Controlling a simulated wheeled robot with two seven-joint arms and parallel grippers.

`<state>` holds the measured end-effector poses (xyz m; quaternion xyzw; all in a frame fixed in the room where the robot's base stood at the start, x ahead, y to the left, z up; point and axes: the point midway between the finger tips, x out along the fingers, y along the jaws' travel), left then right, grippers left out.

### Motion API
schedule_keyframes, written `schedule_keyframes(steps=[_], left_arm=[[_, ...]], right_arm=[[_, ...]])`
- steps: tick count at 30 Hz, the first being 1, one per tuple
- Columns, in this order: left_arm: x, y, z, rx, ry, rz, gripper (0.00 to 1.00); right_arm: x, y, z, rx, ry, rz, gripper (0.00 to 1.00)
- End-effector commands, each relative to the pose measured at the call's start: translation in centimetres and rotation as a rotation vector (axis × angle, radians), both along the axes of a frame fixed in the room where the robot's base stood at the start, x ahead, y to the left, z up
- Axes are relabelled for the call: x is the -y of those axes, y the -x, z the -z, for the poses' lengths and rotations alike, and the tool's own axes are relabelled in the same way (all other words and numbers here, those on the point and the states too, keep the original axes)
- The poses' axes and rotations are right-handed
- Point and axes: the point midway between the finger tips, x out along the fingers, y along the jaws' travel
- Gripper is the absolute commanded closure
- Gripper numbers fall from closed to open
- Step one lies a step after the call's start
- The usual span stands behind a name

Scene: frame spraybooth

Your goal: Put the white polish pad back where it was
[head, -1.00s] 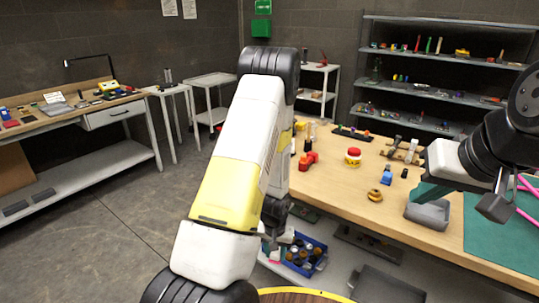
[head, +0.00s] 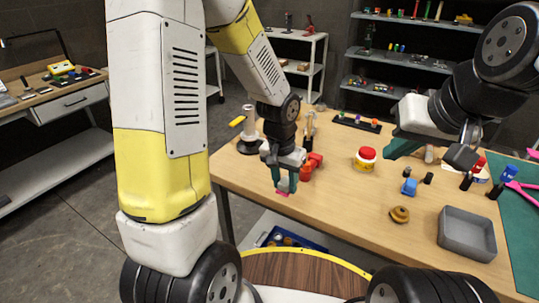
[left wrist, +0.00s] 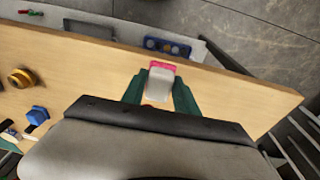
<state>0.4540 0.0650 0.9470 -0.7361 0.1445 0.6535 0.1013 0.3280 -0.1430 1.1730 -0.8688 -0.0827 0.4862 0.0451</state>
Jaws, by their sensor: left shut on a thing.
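My left gripper (head: 284,183) points down over the table's near left part. Its green fingers are shut on a small whitish piece with a pink end, which I take to be the white polish pad (left wrist: 159,84). In the head view mostly its pink end shows, just below the fingertips. It appears held above the wooden top; the exact gap cannot be told. My right gripper (head: 402,146) hangs over the table's right part, with green fingers seen from the side; its opening is unclear.
A red clamp-like item (head: 310,166) is close behind the left gripper. A red-lidded yellow jar (head: 365,158), a brass ring-shaped piece (head: 399,214), a blue item (head: 409,187) and a grey tray (head: 467,239) stand rightward. A blue bin (left wrist: 168,47) is below the table edge.

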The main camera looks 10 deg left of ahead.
Motion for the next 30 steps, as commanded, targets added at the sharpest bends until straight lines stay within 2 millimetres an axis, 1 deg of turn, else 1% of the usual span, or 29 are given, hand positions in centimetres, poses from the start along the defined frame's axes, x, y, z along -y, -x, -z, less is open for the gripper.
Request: schedule_keyframes(steps=[12,15,18,25,30], left_arm=[[-7.1,-8.0,1.1,0.000,0.001,-0.007,1.00],[-8.4,-9.5,1.3,-0.001,0.001,-0.005,1.00],[-9.1,-10.5,1.4,0.001,0.001,-0.002,1.00],[-10.3,-11.6,1.6,0.000,0.000,-0.004,1.00],[-10.1,-11.4,4.5,-0.005,0.001,-0.002,1.00]], right_arm=[[0.0,0.0,0.0,0.000,0.000,0.000,1.00],[0.0,0.0,0.0,0.000,0.000,0.000,1.00],[0.0,0.0,0.0,0.000,0.000,0.000,1.00],[0.0,0.0,0.0,0.000,0.000,0.000,1.00],[0.0,0.0,0.0,0.000,0.000,0.000,1.00]])
